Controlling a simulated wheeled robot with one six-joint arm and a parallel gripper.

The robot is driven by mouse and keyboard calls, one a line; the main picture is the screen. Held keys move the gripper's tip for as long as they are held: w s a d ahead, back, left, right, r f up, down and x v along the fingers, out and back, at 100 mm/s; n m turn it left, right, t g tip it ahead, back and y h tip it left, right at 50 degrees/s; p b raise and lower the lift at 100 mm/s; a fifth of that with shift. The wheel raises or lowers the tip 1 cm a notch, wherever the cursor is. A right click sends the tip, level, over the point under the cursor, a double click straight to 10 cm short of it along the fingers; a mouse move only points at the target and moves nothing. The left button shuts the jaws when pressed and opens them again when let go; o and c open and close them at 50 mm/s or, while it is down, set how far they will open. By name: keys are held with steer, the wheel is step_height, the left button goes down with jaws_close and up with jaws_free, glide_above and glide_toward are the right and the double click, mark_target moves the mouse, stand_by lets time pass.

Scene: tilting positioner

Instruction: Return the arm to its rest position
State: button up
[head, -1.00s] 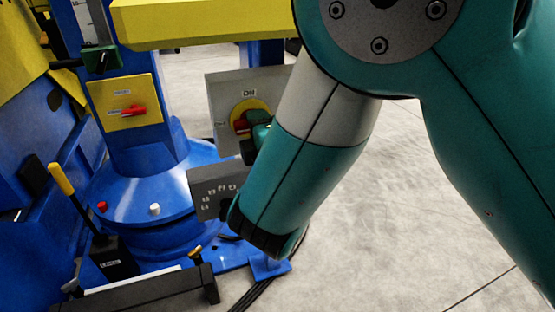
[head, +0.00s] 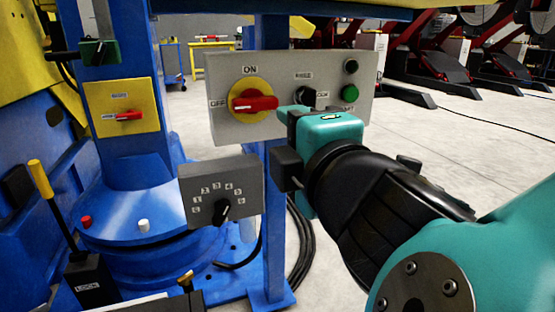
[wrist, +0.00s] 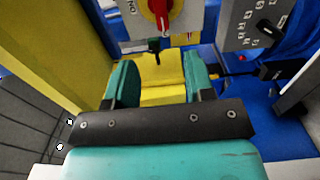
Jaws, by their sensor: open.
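Yellow metal and a small black lever (wrist: 155,46) show beyond the gap. My arm reaches in from the lower right.
The red switch (head: 255,103) lies level, in line with OFF. Below is a grey dial box (head: 190,190) with a black knob (head: 222,211). A yellow plate (head: 112,92) with a red handle is on the blue column (head: 135,160). Open floor (head: 455,145) lies right.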

steer(key=shift+s+d, duration=0.1)
steer(key=shift+s, duration=0.2)
steer(key=w+d+f+m+g+h+p, duration=0.1)
steer(key=d+f+m+g+h+p, duration=0.25)
steer(key=d+f+m+g, duration=0.55)
steer(key=s+d+r+m+g+y+p, duration=0.1)
steer(key=s+m+g+p, duration=0.1)
steer(key=s+m+g, duration=0.3)
steer(key=s+r+g+y+p, duration=0.1)
steer(key=s+r+g+y, duration=0.15)
steer(key=s, duration=0.45)
step_height(320, 180, up, 38)
steer(key=p, duration=3.8)
steer(key=shift+s+f+g+h, duration=0.25)
steer(key=shift+s+g+h, duration=0.05)
steer(key=shift+g+h, duration=0.15)
